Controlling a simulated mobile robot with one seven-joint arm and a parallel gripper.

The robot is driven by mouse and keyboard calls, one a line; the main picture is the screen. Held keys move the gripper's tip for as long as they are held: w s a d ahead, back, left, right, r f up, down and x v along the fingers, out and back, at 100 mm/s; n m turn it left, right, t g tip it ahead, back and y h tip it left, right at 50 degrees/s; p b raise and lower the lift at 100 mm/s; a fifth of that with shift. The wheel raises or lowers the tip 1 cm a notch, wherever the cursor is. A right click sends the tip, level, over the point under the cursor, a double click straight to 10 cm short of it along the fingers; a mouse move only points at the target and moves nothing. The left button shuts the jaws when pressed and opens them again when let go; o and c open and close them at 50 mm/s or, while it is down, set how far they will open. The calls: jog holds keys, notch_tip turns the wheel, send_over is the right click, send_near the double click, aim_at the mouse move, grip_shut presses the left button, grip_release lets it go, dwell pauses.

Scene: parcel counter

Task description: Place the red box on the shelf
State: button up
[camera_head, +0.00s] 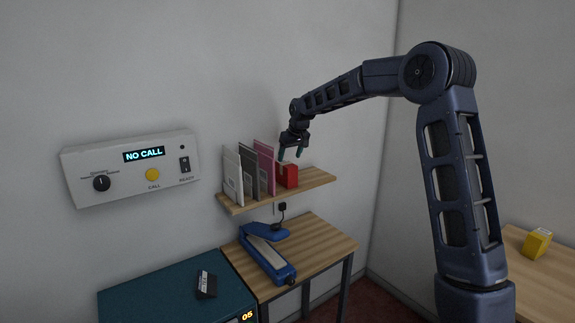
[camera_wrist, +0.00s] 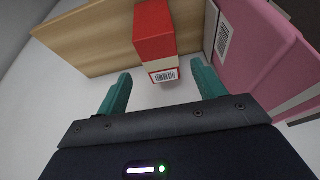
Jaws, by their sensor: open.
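The red box (camera_head: 288,174) stands on the wooden wall shelf (camera_head: 316,186), to the right of several upright folders. In the wrist view the red box (camera_wrist: 154,32) has a cream band with a barcode label and rests on the shelf (camera_wrist: 95,38). My gripper (camera_head: 291,157) is above and close to the box in the head view. In the wrist view its two teal fingers (camera_wrist: 162,92) are spread apart with nothing between them, and the box lies just beyond the fingertips.
A pink folder (camera_head: 264,166) stands left of the box; in the wrist view the pink folder (camera_wrist: 252,45) is close on the right. Below the shelf, a blue device (camera_head: 266,254) lies on a wooden table (camera_head: 318,243). A yellow box (camera_head: 537,243) sits on another table at right.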

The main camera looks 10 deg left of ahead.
jog(key=shift+v, duration=1.6)
jog(key=shift+s+d+r, duration=0.1)
jog(key=shift+s+d, duration=0.05)
jog(key=shift+d, duration=0.15)
jog(key=s+d+r+m+h, duration=0.1)
jog(key=s+d+r, duration=0.1)
jog(key=s+d, duration=0.55)
jog(key=s+d+r+m+t, duration=0.15)
jog(key=s+d, duration=0.25)
jog(key=d, duration=0.7)
jog(key=s+d+r+m+h, duration=0.1)
jog(key=s+d+r+m, duration=0.15)
jog(key=s+d, duration=0.5)
jog(key=s+d+f+m, duration=0.1)
jog(key=s+d+f, duration=0.2)
jog(key=s+d, duration=0.5)
jog(key=s+d+f+m+h, duration=0.1)
jog(key=s+d+f, duration=0.3)
jog(key=s+d, duration=0.5)
jog(key=s+m, duration=0.1)
jog(key=s, duration=0.4)
jog(key=shift+d+f+m, duration=0.2)
jog(key=shift+d+m, duration=0.05)
jog(key=shift+m, duration=0.05)
